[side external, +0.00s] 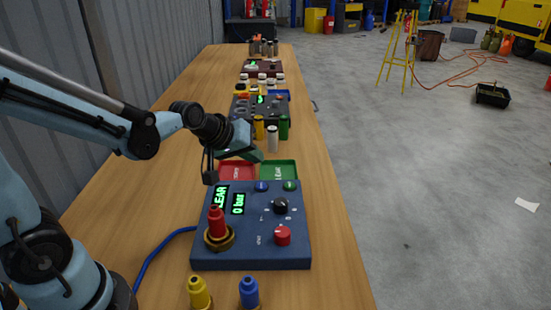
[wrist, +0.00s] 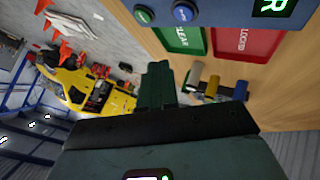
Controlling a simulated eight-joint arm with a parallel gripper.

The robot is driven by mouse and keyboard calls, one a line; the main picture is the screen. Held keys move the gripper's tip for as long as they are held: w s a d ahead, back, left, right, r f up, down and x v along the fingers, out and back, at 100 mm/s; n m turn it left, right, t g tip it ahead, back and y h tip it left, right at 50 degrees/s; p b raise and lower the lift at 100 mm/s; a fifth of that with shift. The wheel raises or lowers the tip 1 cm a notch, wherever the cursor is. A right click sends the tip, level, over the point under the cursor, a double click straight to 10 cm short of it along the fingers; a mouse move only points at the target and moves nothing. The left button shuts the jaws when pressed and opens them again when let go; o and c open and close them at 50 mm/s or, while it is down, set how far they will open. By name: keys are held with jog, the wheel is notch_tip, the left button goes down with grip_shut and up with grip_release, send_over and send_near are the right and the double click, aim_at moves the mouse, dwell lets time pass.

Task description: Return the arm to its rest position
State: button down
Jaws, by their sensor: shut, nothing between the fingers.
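My gripper (side external: 252,154) hangs in the air above the far edge of the blue control box (side external: 262,256) in the side external view. In the wrist view my gripper (wrist: 158,80) shows dark green fingers pressed together with nothing between them. The wrist looks tilted, since the wrist view shows the bay on its side. The control box carries a red nozzle (side external: 217,222) upright in a brass ring, a black knob (side external: 280,205), a red knob (side external: 282,235), and green and blue buttons. Its lit displays read "0 bar" and a partly hidden word ending "EAR".
A red tray (side external: 237,163) and a green tray (side external: 279,165) lie just beyond the box. Yellow, white and green cylinders (side external: 272,140) stand past them. Yellow (side external: 199,293) and blue (side external: 249,292) nozzles stand at the near edge. A corrugated wall is left; open floor is right.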

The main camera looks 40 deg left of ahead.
jog(key=s+d+r+m+g, duration=0.2)
jog(key=s+m, duration=0.5)
jog(key=s, duration=0.5)
dwell(1.6)
